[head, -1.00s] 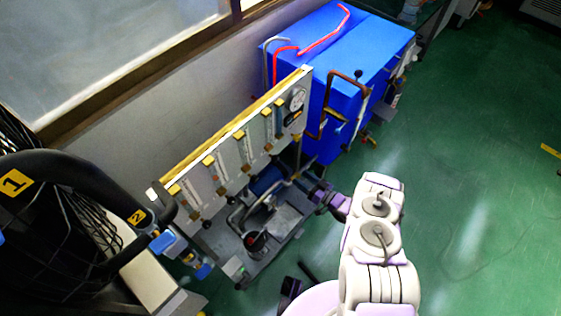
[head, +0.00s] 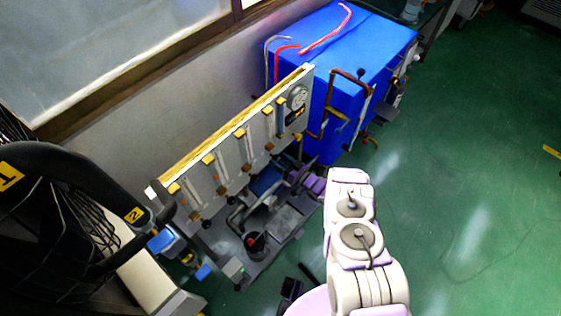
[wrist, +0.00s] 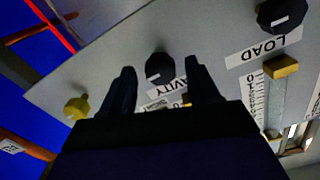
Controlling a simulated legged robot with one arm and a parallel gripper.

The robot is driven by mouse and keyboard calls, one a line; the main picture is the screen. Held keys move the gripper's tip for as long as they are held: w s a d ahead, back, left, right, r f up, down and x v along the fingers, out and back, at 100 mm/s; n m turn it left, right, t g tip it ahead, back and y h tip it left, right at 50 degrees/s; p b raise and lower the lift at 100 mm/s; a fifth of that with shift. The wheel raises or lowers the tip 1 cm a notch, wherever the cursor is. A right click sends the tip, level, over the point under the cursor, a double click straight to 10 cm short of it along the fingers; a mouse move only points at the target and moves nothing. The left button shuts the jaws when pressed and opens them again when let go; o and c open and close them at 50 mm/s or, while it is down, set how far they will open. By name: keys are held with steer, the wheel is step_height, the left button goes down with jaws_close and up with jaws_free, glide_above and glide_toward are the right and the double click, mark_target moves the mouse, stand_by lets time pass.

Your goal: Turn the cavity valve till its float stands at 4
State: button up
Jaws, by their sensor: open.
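The cavity valve's black knob (wrist: 160,67) is in the wrist view, beside a label (wrist: 165,97) of which "AVITY" shows. My gripper (wrist: 161,78) is open, with one dark finger on each side of the knob in the picture. I cannot tell whether the fingers touch it. My gripper's body hides most of the cavity tube, so its float and reading do not show. In the head view my gripper (head: 299,172) is close to the right part of the flowmeter panel (head: 225,160), its fingers hard to make out.
The black LOAD knob (wrist: 282,15) is at the wrist view's upper right, above its scaled tube. A yellow fitting (wrist: 77,107) is at the left. In the head view, a blue cabinet (head: 345,45) with copper pipes stands behind the panel. Green floor (head: 470,170) at right is open.

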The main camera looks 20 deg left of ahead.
steer(key=c, duration=1)
steer(key=shift+c, duration=0.2)
steer(key=shift+n, duration=0.3)
steer(key=n, duration=0.5)
steer(key=shift+s, duration=0.1)
steer(key=n, duration=0.5)
steer(key=shift+f, duration=0.1)
steer(key=shift+s+n, duration=0.1)
steer(key=shift+n, duration=0.2)
steer(key=o, duration=1)
